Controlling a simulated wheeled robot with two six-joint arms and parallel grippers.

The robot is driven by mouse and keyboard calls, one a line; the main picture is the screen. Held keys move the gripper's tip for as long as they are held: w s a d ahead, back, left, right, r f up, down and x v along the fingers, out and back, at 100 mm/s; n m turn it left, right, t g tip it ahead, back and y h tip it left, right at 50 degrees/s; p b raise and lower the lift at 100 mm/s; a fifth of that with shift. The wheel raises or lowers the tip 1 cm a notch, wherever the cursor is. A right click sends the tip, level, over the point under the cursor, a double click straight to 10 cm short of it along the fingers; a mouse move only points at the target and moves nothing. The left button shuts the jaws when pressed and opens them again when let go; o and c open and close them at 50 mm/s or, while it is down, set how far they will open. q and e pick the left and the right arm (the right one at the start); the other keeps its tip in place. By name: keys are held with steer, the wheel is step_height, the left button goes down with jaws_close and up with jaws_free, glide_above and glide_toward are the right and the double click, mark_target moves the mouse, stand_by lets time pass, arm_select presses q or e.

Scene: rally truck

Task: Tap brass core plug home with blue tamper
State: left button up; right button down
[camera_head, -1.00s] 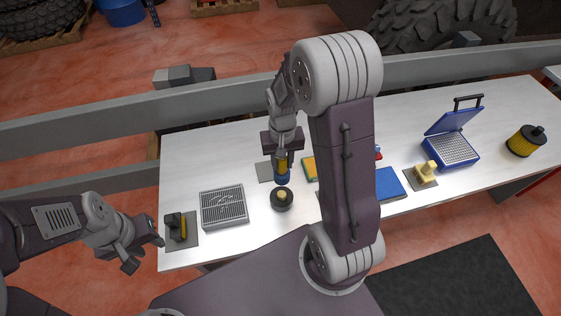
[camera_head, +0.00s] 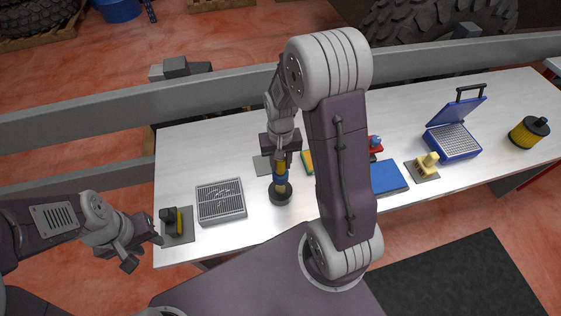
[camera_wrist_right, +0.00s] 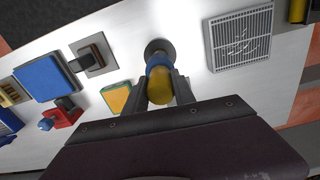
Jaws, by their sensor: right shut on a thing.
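My right gripper (camera_head: 281,161) is shut on the blue tamper (camera_head: 281,177), which has a yellow handle. It holds the tamper upright over the round black holder (camera_head: 280,198). The brass core plug (camera_head: 281,188) shows in the holder, just under the tamper's blue end. I cannot tell whether the two touch. In the right wrist view the fingers (camera_wrist_right: 163,92) grip the tamper (camera_wrist_right: 158,63), and the black holder (camera_wrist_right: 160,46) lies beyond it, with the plug hidden. My left gripper (camera_head: 145,252) is open and empty beside the table's left end.
A grey grille tray (camera_head: 221,202) is left of the holder. A grey pad (camera_head: 178,226) with a black and yellow item is at the left end. A blue pad (camera_head: 388,178), a yellow block (camera_head: 428,161), a blue case (camera_head: 452,141) and a yellow-black filter (camera_head: 529,132) stand to the right.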

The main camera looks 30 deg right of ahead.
mark_target(280, 176)
step_height(280, 176, down, 8)
steer(key=b, duration=0.6)
steer(key=shift+r, duration=0.1)
step_height(280, 176, up, 5)
steer(key=p, duration=0.4)
steer(key=shift+p, duration=0.4)
step_height(280, 176, up, 2)
steer(key=shift+w+r+p, duration=0.1)
steer(key=shift+w+p, duration=0.05)
steer(key=shift+p, duration=0.85)
